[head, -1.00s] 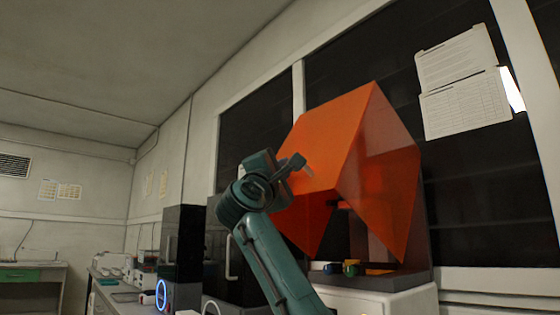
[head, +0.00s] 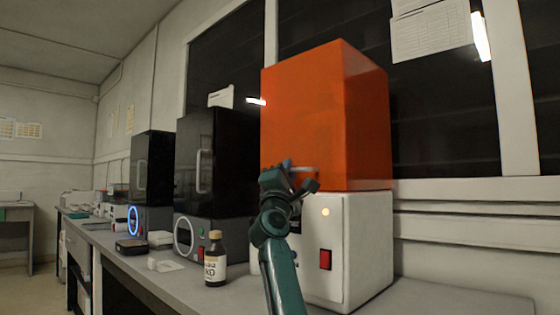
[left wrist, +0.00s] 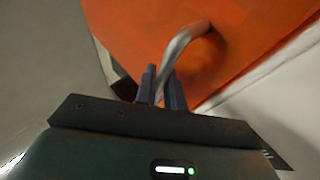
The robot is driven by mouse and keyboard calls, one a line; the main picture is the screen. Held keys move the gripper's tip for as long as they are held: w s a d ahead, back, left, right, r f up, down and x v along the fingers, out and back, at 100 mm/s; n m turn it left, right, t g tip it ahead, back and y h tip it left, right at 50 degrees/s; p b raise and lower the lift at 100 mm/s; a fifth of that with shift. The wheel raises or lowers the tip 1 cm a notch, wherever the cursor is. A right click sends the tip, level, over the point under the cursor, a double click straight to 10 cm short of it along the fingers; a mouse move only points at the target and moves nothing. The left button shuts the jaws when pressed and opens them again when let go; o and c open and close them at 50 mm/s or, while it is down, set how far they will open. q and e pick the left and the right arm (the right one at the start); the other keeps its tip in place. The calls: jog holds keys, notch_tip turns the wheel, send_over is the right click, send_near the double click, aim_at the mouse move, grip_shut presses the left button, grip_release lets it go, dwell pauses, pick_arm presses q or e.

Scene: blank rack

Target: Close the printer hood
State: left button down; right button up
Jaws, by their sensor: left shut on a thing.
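The printer has an orange hood (head: 325,115) above a white base (head: 362,245) on the bench. In the head view the hood sits down on the base, with no gap visible. My left gripper (head: 292,172) is at the lower front of the hood. The left wrist view shows its two fingers (left wrist: 161,85) shut on the hood's curved metal handle (left wrist: 184,40), in front of the orange hood (left wrist: 250,35). In the head view the gripper partly hides the handle. My right gripper is not in view.
Two dark printers (head: 212,165) (head: 152,170) stand left of the orange one. A brown bottle (head: 215,262) stands on the bench (head: 150,270) near my left arm. A dark box (head: 131,246) lies farther left. The base has a red switch (head: 325,260).

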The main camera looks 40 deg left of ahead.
pick_arm(q)
jog(key=shift+w+d+f, duration=0.1)
jog(key=shift+w+f, duration=0.15)
jog(key=shift+w, duration=0.05)
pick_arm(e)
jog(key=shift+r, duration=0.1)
